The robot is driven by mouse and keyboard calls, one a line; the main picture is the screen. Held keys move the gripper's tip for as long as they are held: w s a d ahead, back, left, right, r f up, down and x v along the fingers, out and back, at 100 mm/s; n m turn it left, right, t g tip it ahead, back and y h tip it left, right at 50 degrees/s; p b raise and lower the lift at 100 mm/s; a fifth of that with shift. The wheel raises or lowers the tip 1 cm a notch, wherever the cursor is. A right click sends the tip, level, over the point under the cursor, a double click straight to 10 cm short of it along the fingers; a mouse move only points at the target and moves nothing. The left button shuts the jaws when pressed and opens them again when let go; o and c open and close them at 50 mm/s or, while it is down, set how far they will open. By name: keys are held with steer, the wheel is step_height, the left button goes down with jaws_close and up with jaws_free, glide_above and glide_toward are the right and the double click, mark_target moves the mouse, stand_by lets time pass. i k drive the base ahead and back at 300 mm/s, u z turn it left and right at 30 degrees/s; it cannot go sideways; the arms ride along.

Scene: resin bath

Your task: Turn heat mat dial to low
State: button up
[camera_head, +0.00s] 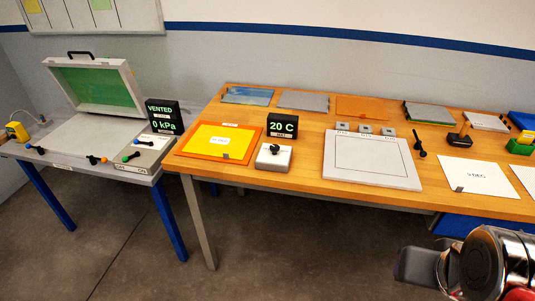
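An orange heat mat (188,147) lies at the left end of the wooden table, with a yellow sheet on it. A light-grey control box (267,163) with a dark round dial (274,149) sits to its right. The dial's setting is too small to read. A black display (282,126) behind the box reads 20 C in green. My gripper (418,268) is at the bottom right, in front of the table's front edge and well away from the dial. Only part of it shows, so I cannot tell whether it is open or shut.
A white framed board (372,178) lies right of the dial box, with a black-handled tool (420,150) beside it. A display reading VENTED, 0 kPa (164,116) stands on the separate left bench, near an open-lidded case (97,85). Floor is clear in front.

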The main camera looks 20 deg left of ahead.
mark_target(274, 148)
steer(key=k, duration=0.65)
steer(key=u, duration=0.4)
steer(key=i, duration=0.7)
steer(key=u, duration=0.5)
steer(key=i, duration=1.35)
steer(key=z, duration=0.1)
